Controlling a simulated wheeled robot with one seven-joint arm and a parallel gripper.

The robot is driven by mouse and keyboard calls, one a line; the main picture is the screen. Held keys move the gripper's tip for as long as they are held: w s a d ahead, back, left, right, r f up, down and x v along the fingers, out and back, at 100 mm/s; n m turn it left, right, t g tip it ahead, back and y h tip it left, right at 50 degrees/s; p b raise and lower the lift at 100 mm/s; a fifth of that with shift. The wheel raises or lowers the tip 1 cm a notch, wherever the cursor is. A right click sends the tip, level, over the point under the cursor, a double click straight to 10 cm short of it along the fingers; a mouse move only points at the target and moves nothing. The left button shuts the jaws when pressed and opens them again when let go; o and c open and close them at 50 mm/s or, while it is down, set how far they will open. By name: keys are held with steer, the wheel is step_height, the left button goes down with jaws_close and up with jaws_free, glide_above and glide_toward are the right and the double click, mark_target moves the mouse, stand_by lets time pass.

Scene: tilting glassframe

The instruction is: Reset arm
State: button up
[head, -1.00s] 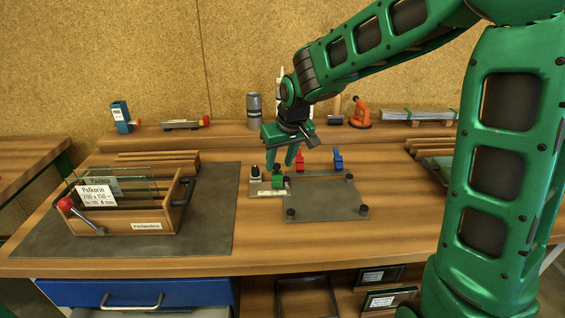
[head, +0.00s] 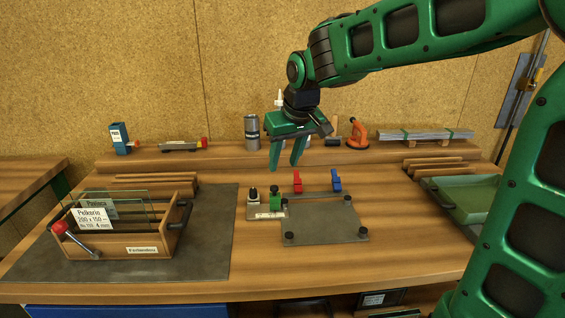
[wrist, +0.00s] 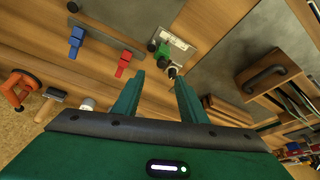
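My gripper (head: 285,168) is in the air above the workbench, its two green fingers pointing down. The fingers are apart with nothing between them, as the wrist view (wrist: 155,100) also shows. Below and a little in front of it lies a grey plate (head: 325,222) with dark knobs at its corners. A small label block with a green piece (head: 274,196) and a black-and-white piece (head: 253,195) sits at the plate's left back corner. A red clamp (head: 297,182) and a blue clamp (head: 336,180) stand along the plate's back edge.
A wooden crate with glass panes (head: 150,250) stands on a dark mat (head: 215,225) at left. A grey cylinder (head: 251,132) and an orange tool (head: 357,134) stand on the rear shelf. A green tray (head: 465,200) is at right. The air around my gripper is clear.

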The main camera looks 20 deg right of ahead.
steer(key=s+d+f+m+g+h, duration=0.1)
steer(key=s+d+f+m, duration=0.1)
steer(key=s+d, duration=0.5)
steer(key=s+d+f+m+g+h, duration=0.1)
steer(key=s+d+f+m, duration=0.1)
steer(key=s+d, duration=0.6)
steer(key=s+d+f+m+g, duration=0.1)
steer(key=s+d+f+m, duration=0.1)
steer(key=s, duration=0.7)
steer(key=s+d+f+m+g+y, duration=0.1)
steer(key=s+d+f+m, duration=0.1)
steer(key=s, duration=0.6)
steer(key=shift+s+d+f+g+y, duration=0.3)
steer(key=shift+s+f, duration=0.1)
steer(key=shift+f, duration=0.1)
steer(key=shift+w+a+f, duration=0.1)
steer(key=shift+w+f, duration=0.15)
steer(key=shift+w, duration=0.4)
